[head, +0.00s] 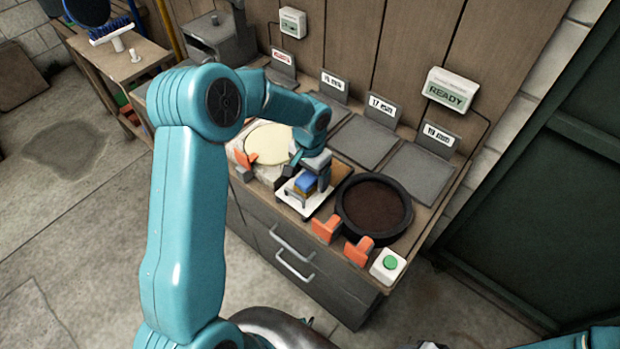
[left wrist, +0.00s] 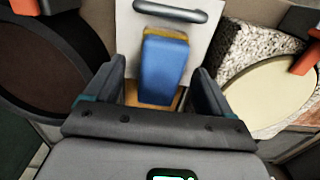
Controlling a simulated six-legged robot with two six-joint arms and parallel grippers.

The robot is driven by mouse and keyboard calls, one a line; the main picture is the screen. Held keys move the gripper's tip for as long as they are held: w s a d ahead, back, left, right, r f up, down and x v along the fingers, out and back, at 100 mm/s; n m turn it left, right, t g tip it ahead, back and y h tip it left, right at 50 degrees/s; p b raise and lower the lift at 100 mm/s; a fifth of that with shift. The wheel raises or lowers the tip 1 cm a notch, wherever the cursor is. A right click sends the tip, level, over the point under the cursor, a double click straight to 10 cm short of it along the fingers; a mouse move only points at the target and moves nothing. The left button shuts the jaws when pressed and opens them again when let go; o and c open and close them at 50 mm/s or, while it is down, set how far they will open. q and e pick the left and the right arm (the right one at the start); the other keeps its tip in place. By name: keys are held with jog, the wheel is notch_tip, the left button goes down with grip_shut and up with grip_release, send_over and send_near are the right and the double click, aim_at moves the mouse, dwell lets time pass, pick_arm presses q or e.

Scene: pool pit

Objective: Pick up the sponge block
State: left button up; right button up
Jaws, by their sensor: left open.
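The sponge block (head: 304,184) has a blue top over a yellow-orange layer. It sits on a small white tray (head: 288,199) at the bench's front. My left gripper (head: 308,179) is open and reaches down over the block from above. In the left wrist view the blue block (left wrist: 163,70) lies between the two dark fingers of my left gripper (left wrist: 162,82), with a gap visible on each side. Part of the block is hidden behind a finger in the head view. My right gripper is not in view.
A round dark-filled basin (head: 374,207) stands right of the tray, and a pale round disc (head: 268,143) left of it. Orange clamps (head: 326,229) line the front edge. A green button box (head: 388,264) is at the front right corner. Labelled grey plates (head: 415,172) lie behind.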

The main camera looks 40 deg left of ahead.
aim_at(310, 175)
pick_arm(q)
jog(key=shift+f, duration=0.9)
jog(key=c, duration=1.2)
notch_tip(310, 175, up, 20)
jog(key=shift+r, duration=0.1)
jog(key=shift+c, duration=0.2)
jog(key=shift+o, duration=1)
